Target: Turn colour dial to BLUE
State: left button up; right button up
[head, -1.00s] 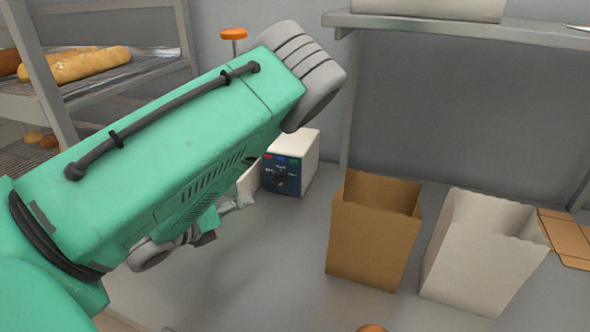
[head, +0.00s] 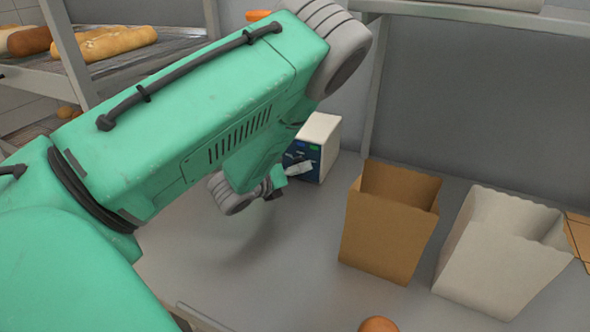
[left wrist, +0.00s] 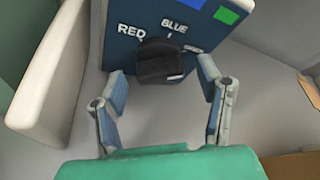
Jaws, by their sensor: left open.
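The control box (head: 318,135) is white with a dark blue front and stands on the counter, partly behind my left arm. In the left wrist view its panel (left wrist: 108,55) carries the words RED and BLUE, a blue patch and a green patch. The black colour dial (left wrist: 160,61) sits below these words; I cannot tell clearly which way its pointer faces. My left gripper (left wrist: 162,76) is open, with one finger on each side of the dial and a gap to it. In the head view this gripper (head: 297,169) is in front of the panel and hides the dial. My right gripper is out of view.
A brown paper bag (head: 385,230) and a white paper bag (head: 495,262) stand right of the box. A bread rack (head: 100,70) is at the left. A shelf (head: 470,20) hangs above the counter. A round bun (head: 378,325) lies at the front edge.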

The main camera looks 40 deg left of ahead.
pick_arm(q)
jog(key=shift+w+d+f, duration=0.1)
jog(key=shift+w+d, duration=0.1)
jog(key=shift+w, duration=0.2)
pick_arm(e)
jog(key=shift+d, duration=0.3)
pick_arm(q)
jog(key=shift+a, duration=0.2)
jog(key=shift+c, duration=1.2)
jog(key=shift+s+a, duration=0.1)
jog(key=c, duration=0.9)
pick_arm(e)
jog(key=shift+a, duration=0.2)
